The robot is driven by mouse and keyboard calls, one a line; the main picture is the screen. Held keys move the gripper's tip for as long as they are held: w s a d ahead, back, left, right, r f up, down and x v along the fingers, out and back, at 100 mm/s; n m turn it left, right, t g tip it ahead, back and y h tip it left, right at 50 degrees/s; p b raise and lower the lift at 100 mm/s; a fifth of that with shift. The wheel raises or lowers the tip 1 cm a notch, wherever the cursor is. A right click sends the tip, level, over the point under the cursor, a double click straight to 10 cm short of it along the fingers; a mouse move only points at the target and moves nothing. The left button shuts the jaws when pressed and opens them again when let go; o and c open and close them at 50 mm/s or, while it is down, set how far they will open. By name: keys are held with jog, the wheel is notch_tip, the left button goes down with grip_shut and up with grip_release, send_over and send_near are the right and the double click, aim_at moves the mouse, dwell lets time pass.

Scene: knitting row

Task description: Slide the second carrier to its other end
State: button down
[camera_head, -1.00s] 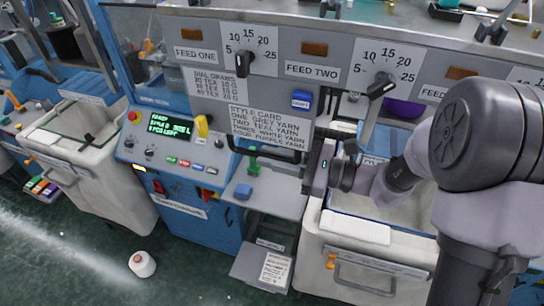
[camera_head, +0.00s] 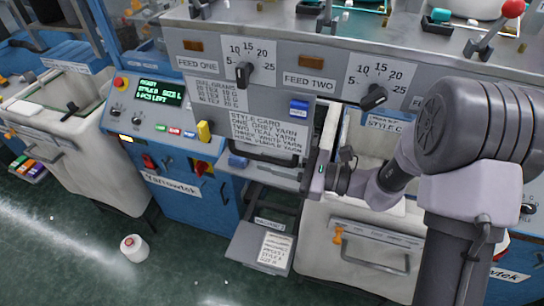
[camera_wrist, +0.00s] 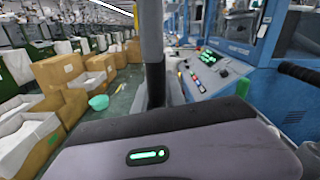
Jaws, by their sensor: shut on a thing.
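My gripper (camera_head: 322,172) is at the narrow gap right of the style card, below the FEED TWO label (camera_head: 309,79). In the wrist view its grey body fills the bottom, with a dark upright part (camera_wrist: 156,85) ahead of it. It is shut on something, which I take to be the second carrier. The held part is mostly hidden by the gripper in the head view, so its place along its travel cannot be told.
A black bar handle (camera_head: 265,155) and a blue block (camera_head: 238,160) are close left of the gripper. The style card (camera_head: 265,130) hangs above. A white bin (camera_head: 375,240) stands below right. A spool (camera_head: 134,248) lies on the floor.

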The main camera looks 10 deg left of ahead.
notch_tip(320, 180, down, 10)
jog(key=b, duration=0.5)
jog(key=shift+s+r+b, duration=0.15)
jog(key=shift+r+b, duration=0.1)
jog(key=shift+b, duration=0.05)
jog(key=c, duration=1.4)
grip_release()
jog(key=shift+s+a+r, duration=0.1)
jog(key=d+p, duration=0.1)
jog(key=d, duration=0.6)
jog(key=shift+s+d+p, duration=0.2)
jog(key=shift+d+p, duration=0.1)
jog(key=shift+p, duration=0.1)
